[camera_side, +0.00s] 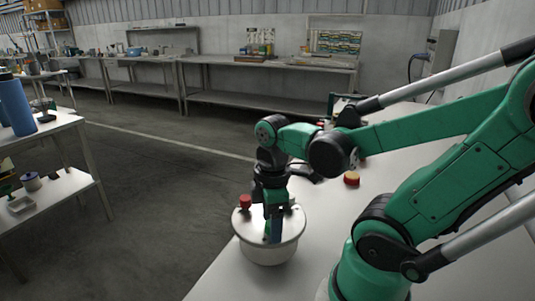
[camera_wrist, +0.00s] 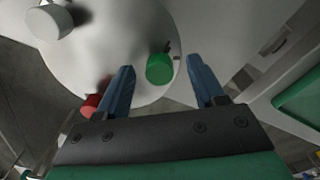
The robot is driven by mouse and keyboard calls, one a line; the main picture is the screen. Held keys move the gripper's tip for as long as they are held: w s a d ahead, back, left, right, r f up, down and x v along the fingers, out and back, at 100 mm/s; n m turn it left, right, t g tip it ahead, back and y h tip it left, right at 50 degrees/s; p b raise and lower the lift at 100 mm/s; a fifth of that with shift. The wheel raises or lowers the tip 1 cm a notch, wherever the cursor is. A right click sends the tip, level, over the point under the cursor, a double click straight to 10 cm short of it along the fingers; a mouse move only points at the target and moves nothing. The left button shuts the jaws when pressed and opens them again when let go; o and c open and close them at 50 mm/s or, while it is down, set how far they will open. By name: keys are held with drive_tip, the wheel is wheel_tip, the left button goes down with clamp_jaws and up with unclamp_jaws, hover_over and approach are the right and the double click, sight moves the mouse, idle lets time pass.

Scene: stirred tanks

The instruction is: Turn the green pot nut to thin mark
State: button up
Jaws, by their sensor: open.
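A green nut (camera_wrist: 159,67) sits on the white lid of a round pot (camera_wrist: 125,40), near the rim, in the wrist view. A short dark mark shows beside the nut at its upper right. My gripper (camera_wrist: 160,80) is open, with one blue finger on each side of the nut and a gap to both. In the side view the pot (camera_side: 268,250) stands near the table's edge, and my gripper (camera_side: 273,232) points down over its lid. The arm hides the green nut there.
A red nut (camera_wrist: 92,102) and a white nut (camera_wrist: 60,20) are also on the lid. The red nut (camera_side: 245,202) shows at left in the side view. A red and yellow piece (camera_side: 351,178) lies on the table (camera_side: 330,220) behind the pot. Open floor lies left.

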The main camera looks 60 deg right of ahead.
clamp_jaws()
idle(0.4)
drive_tip(key=m, duration=0.4)
drive_tip(key=shift+m, duration=0.4)
drive_tip(key=m, duration=0.5)
drive_tip(key=shift+m, duration=0.3)
